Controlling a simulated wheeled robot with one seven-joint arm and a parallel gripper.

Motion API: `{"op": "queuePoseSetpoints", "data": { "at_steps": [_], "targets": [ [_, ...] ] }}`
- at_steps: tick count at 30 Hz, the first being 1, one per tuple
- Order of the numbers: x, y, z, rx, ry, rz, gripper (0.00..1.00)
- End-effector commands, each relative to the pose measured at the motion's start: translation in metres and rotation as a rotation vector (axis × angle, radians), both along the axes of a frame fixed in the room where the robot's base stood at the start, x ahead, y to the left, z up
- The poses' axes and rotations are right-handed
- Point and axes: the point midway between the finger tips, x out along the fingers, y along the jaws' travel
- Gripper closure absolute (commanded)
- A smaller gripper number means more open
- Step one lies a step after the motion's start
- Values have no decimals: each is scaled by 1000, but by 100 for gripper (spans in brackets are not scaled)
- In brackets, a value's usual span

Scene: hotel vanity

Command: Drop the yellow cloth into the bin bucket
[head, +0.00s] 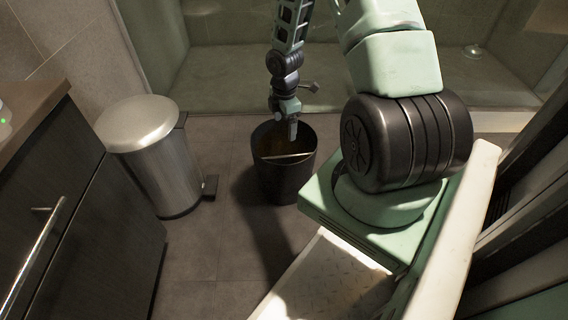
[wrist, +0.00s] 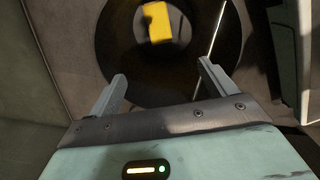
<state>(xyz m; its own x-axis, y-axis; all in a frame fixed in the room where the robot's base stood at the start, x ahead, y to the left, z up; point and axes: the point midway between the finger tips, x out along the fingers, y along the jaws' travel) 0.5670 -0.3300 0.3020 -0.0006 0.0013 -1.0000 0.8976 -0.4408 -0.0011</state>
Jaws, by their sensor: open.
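The bin bucket (head: 283,185) is a dark, open-topped round bin on the tiled floor in the middle of the head view. In the wrist view its dark rim and inside (wrist: 112,45) lie beyond the fingers. The yellow cloth (wrist: 157,22) shows in the wrist view as a small yellow piece within the bin's round opening, apart from both fingers. My gripper (wrist: 160,88) is open and empty, pointing down over the bin; in the head view my gripper (head: 292,130) is at the bin's rim.
A silver pedal bin (head: 155,160) with a closed lid stands to the left. A dark vanity cabinet (head: 80,220) is at the far left. A thin light rod (head: 288,156) crosses the bucket's opening.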

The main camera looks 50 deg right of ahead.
Motion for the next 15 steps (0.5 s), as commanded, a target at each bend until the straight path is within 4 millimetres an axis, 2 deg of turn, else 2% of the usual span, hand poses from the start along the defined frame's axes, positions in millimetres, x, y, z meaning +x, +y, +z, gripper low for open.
{"op": "queuePoseSetpoints", "data": {
  "at_steps": [1,3,15],
  "targets": [
    [1,-1,19,-1,-3,-1,16],
    [0,-1,36,-2,-2,-2,16],
    [0,-1,125,-1,-2,-2,16]
  ]
}}
